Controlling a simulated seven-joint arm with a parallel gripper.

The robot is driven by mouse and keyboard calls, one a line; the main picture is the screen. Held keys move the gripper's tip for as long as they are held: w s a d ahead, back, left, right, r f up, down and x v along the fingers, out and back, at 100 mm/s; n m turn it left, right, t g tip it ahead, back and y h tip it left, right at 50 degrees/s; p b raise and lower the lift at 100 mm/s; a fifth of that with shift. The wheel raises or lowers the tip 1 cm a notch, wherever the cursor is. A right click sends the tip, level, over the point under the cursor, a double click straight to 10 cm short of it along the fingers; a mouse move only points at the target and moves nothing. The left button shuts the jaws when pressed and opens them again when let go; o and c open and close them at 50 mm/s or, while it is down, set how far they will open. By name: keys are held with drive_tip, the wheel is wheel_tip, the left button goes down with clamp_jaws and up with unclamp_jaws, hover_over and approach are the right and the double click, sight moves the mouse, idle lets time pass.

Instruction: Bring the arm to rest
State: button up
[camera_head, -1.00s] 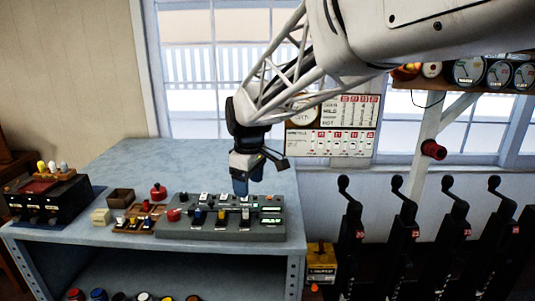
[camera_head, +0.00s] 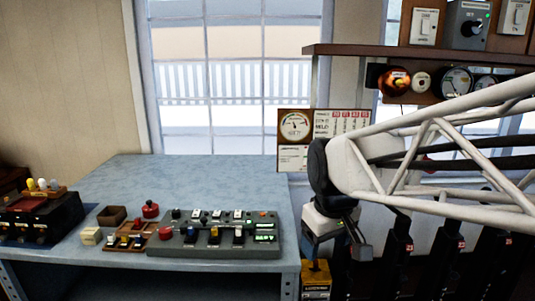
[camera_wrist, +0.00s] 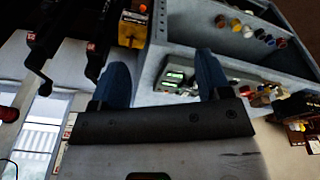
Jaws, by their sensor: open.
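My gripper (camera_head: 310,250) hangs at the bench's right edge in the head view, pointing down, above a small yellow box (camera_head: 316,281). In the wrist view its two blue fingers (camera_wrist: 162,76) stand wide apart with nothing between them. My arm reaches in from the right side of the head view. The tips are small and partly hidden in the head view.
The blue-grey bench (camera_head: 200,175) carries a grey control panel (camera_head: 215,250), a red button (camera_head: 150,209) and a dark box (camera_head: 40,213). Black levers (camera_head: 443,250) stand at the right, partly behind my arm. A wooden shelf (camera_head: 345,50) with gauges is above.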

drive_tip(key=s+d+f+m, duration=0.2)
drive_tip(key=s+d, duration=0.1)
drive_tip(key=s, duration=0.3)
drive_tip(key=s+d+f+m, duration=0.3)
drive_tip(key=s+d, duration=0.1)
drive_tip(key=s, duration=0.3)
drive_tip(key=shift+s+t, duration=0.2)
drive_tip(key=shift+t, duration=0.2)
